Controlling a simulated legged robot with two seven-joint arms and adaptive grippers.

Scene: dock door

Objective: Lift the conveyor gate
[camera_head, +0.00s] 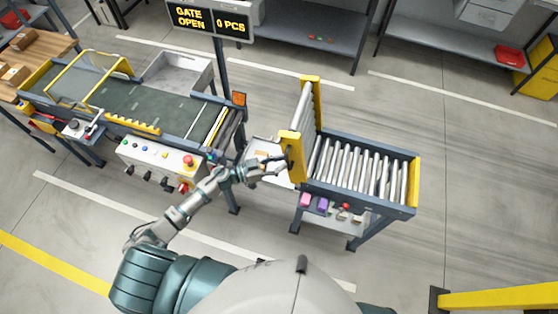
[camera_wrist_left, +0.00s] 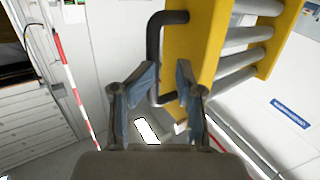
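The conveyor gate (camera_head: 291,145), with yellow side plates and rollers, stands tilted up at the left end of the right roller conveyor (camera_head: 385,203). In the left wrist view its yellow side plate (camera_wrist_left: 195,45) carries a black bar handle (camera_wrist_left: 153,55). My left gripper (camera_head: 280,160) is at the gate's near side plate. In the wrist view the left gripper (camera_wrist_left: 158,88) has its fingers apart, with the lower end of the handle between them. I cannot tell whether a finger touches it. My right gripper is out of view.
A sign (camera_head: 211,20) reads "GATE OPEN" and "0 PCS". A belt conveyor (camera_head: 130,100) with a button panel (camera_head: 160,155) stands at left, with a gap between it and the roller conveyor. A yellow rail (camera_head: 500,297) is at lower right. The floor right of the roller conveyor is clear.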

